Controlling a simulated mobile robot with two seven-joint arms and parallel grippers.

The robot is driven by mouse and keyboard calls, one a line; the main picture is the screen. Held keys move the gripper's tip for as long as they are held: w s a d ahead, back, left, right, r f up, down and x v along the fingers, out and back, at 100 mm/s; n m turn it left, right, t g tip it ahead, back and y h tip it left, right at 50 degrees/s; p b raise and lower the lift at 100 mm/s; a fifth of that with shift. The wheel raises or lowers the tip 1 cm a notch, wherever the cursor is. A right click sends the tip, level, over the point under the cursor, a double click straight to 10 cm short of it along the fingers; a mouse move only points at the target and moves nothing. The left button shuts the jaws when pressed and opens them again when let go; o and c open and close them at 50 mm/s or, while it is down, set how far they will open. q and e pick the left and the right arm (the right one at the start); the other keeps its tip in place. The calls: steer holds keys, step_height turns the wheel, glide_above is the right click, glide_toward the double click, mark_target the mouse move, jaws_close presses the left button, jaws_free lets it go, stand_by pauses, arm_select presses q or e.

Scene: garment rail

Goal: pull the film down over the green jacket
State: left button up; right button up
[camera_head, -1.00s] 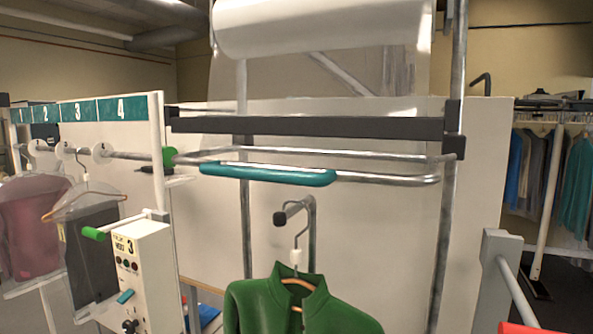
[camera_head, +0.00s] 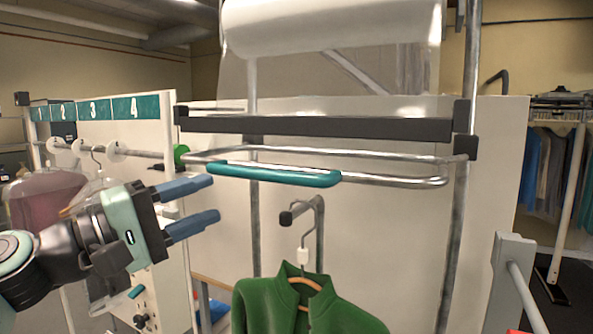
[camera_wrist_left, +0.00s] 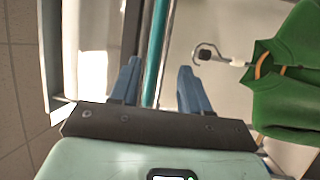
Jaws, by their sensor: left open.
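The green jacket (camera_head: 305,308) hangs on a hanger from a hook (camera_head: 300,214) at the lower middle; it is also at the right of the left wrist view (camera_wrist_left: 290,85). A white film roll (camera_head: 335,25) is at the top, with a see-through sheet (camera_head: 290,80) hanging behind the dark crossbar. A metal loop frame with a teal grip (camera_head: 275,174) sits above the jacket. My left gripper (camera_head: 213,199) is open and empty, left of and slightly below the teal grip. In the left wrist view, the teal grip (camera_wrist_left: 155,45) appears beyond and between the fingers. The right gripper is not visible.
A dark crossbar (camera_head: 320,127) spans the metal posts above the loop frame. A numbered panel and rail with hung garments (camera_head: 47,198) stand at the left, partly behind my arm. A grey post (camera_head: 515,270) stands at the lower right. Another clothes rack is at the far right.

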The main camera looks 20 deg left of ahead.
mark_target(274, 171)
arm_select(q)
steer(key=p+x, duration=0.1)
steer(key=x, duration=0.3)
steer(key=p+x, duration=0.1)
steer(key=x, duration=0.3)
steer(key=r+p+x, duration=0.1)
steer(key=p+x, duration=0.1)
steer(key=x, duration=0.2)
steer(key=shift+s+d, duration=0.15)
steer(key=shift+w+d+f+p, duration=0.1)
steer(key=shift+w+d+p, duration=0.2)
steer(key=shift+w, duration=0.3)
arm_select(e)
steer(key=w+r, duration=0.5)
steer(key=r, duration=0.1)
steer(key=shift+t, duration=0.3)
